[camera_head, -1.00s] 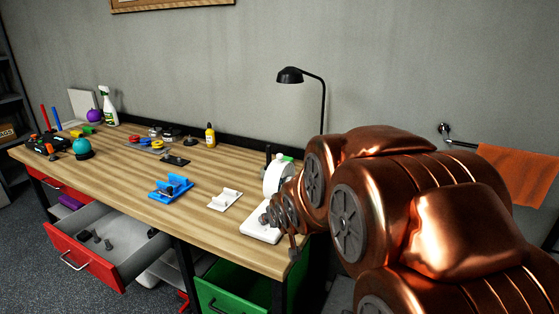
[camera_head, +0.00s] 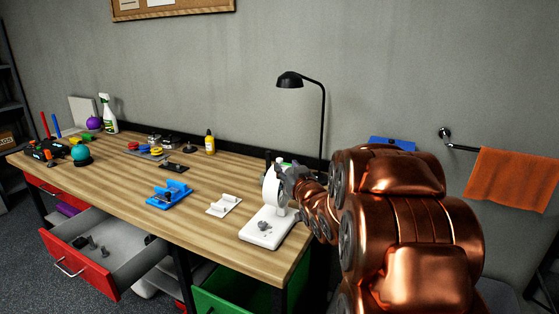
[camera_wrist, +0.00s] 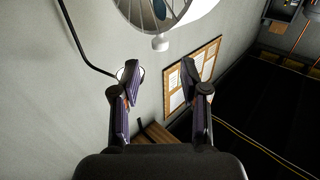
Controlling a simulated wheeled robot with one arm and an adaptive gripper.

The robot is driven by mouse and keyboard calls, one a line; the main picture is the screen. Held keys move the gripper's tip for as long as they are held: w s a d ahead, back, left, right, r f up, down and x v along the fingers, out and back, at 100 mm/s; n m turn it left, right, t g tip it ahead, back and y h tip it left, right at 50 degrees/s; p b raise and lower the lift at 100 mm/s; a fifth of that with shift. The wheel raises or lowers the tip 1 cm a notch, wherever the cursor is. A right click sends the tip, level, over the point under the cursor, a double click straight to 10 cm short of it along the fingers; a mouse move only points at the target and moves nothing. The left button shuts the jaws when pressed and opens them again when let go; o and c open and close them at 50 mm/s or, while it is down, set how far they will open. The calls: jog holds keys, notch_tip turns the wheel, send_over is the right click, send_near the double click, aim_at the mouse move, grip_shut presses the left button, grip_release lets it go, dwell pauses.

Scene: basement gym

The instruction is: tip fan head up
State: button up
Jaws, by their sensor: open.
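The white fan stands at the right end of the workbench in the head view, on a flat white base (camera_head: 267,229). Its round fan head (camera_head: 270,187) is upright and seen nearly side-on. In the wrist view the fan head (camera_wrist: 168,14) fills the top edge, with a wire grille, a white rim and a small white knob (camera_wrist: 160,43) pointing at my fingers. My gripper (camera_wrist: 159,72) is open and empty, its fingertips just short of the knob. In the head view my gripper (camera_head: 290,180) is close against the right side of the fan head, its fingers mostly hidden.
A black desk lamp (camera_head: 290,79) rises behind the fan. A white bracket (camera_head: 223,204) and a blue holder (camera_head: 169,194) lie left of it. A red drawer (camera_head: 82,262) and a green drawer (camera_head: 235,290) stick out below. An orange towel (camera_head: 514,187) hangs at right.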

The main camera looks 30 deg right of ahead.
aim_at(281, 160)
jog(key=shift+p+x, duration=0.75)
jog(key=shift+x, duration=2.8)
grip_shut()
